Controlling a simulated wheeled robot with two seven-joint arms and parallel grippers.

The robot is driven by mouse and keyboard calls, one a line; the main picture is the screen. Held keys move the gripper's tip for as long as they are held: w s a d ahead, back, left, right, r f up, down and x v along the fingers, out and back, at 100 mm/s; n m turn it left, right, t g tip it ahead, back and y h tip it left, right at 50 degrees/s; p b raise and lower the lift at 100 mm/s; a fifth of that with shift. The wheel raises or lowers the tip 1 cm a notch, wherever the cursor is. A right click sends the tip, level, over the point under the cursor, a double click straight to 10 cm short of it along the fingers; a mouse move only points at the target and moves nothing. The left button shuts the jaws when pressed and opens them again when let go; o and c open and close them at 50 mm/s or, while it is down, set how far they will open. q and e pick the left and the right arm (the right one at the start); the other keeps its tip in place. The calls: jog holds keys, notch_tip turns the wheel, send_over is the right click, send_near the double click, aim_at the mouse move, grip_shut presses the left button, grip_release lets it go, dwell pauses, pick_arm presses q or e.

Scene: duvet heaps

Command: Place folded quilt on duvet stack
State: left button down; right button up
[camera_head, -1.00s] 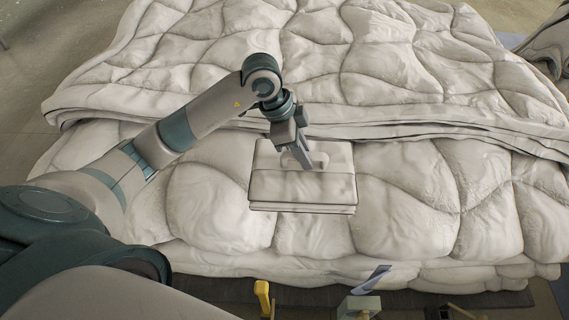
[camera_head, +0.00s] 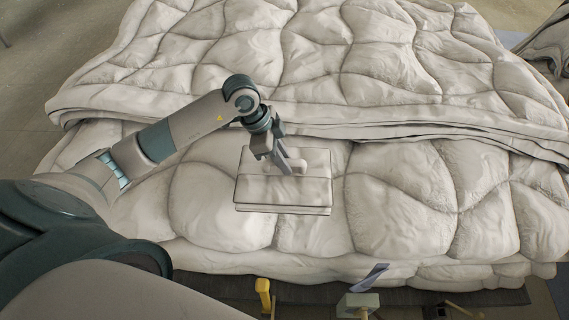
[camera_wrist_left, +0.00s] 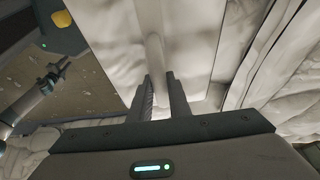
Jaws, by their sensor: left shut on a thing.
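The folded quilt (camera_head: 285,190) is a small, flat, whitish rectangle with a few layers, over the lower front part of the duvet stack (camera_head: 410,195). My left gripper (camera_head: 292,166) is shut on the quilt's raised ridge at its upper middle. In the left wrist view the fingers (camera_wrist_left: 163,90) close around this ridge, and the quilt (camera_wrist_left: 195,40) spreads out beyond them. I cannot tell whether the quilt's underside touches the duvet.
A thicker upper duvet layer (camera_head: 390,60) rises behind, with a folded edge (camera_head: 430,127) across the middle. Yellow (camera_head: 263,292) and grey-green (camera_head: 358,303) items stand at the front edge. The duvet surface right of the quilt is clear.

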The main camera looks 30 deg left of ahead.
pick_arm(q)
jog(key=shift+f, duration=1)
jog(key=shift+f, duration=0.1)
jog(key=c, duration=1.8)
grip_release()
jog(key=shift+c, duration=0.2)
jog(key=shift+o, duration=0.9)
jog(key=b+v, duration=0.2)
jog(key=v, duration=1)
jog(key=shift+s, duration=0.1)
